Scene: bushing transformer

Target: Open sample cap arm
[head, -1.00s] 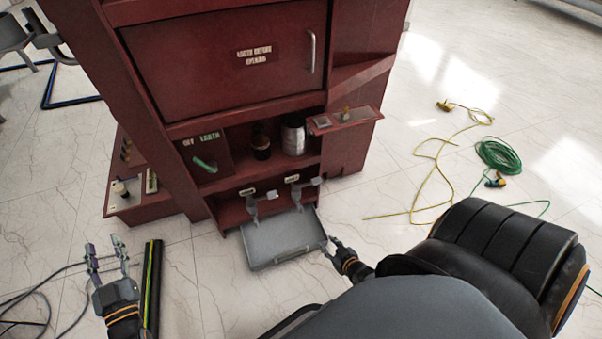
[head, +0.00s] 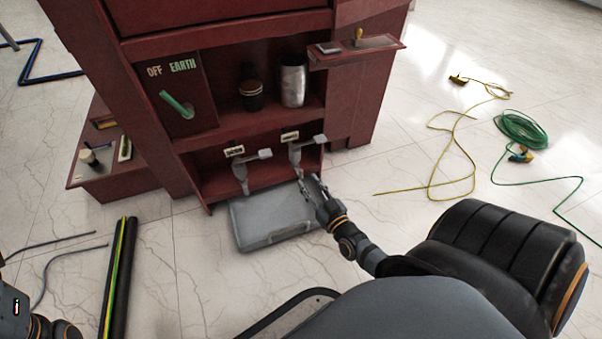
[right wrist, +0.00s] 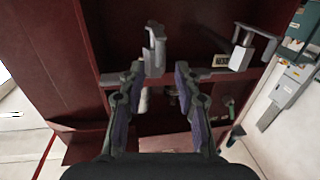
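Two grey sample cap arms stand in the lower opening of the red cabinet: the left cap arm (head: 242,172) and the right cap arm (head: 297,157), each below a small label. My right gripper (head: 312,186) is open and empty, just below and in front of the right cap arm. In the right wrist view, my right gripper (right wrist: 160,78) has its fingers apart, with one grey cap arm (right wrist: 154,50) just beyond the fingertips and the other cap arm (right wrist: 246,48) farther right. My left gripper's body (head: 14,312) shows at the lower left edge; its fingers are out of view.
A grey tray (head: 270,222) sits on the floor below the arms. A shelf above holds a dark jar (head: 251,97) and a metal cylinder (head: 292,85). A green handle (head: 178,106) is at the left. Yellow and green cables (head: 520,128) lie on the floor at right.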

